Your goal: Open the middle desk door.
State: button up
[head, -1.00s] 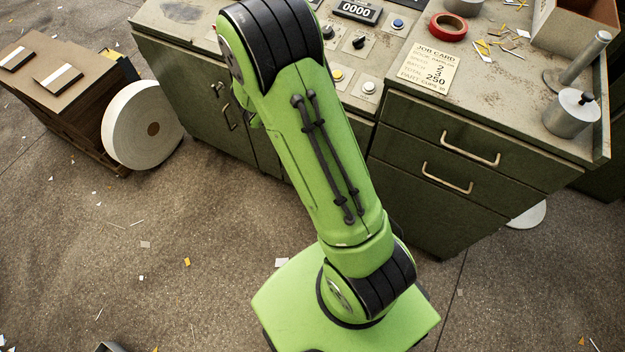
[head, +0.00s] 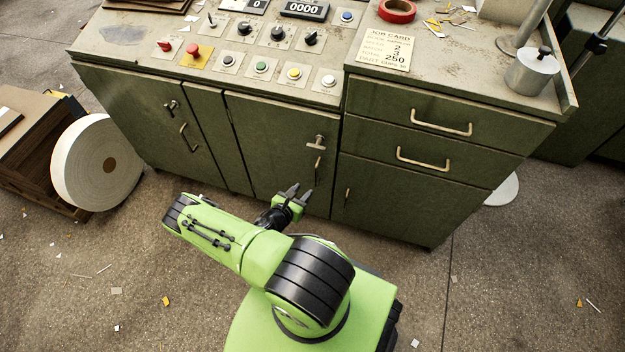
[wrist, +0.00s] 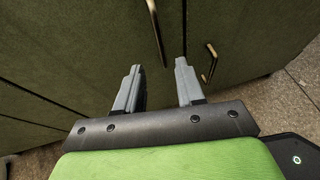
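The middle desk door (head: 275,148) is a green panel between the left door and the drawer column, and it looks closed. It has a T-shaped latch handle (head: 316,142) near its upper right and a thin upright pull (head: 318,168) below it. My gripper (head: 299,190) is in front of the door's lower right part, below the pull and apart from it. In the wrist view my gripper (wrist: 158,82) shows two grey fingers spread apart with nothing between them. A brass upright pull (wrist: 156,25) shows ahead, just beyond the fingertips and slightly left of their middle.
The left door (head: 150,120) has its own latch and pull. Drawers with brass handles (head: 442,128) are at right, above a lower door (head: 400,200). A large white roll (head: 97,162) stands at far left. Floor before the desk is mostly clear, with scraps.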

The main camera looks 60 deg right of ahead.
aim_at(316, 185)
jog(key=b+x, duration=0.3)
jog(key=x, duration=0.8)
jog(key=shift+s+a, duration=0.1)
grip_shut()
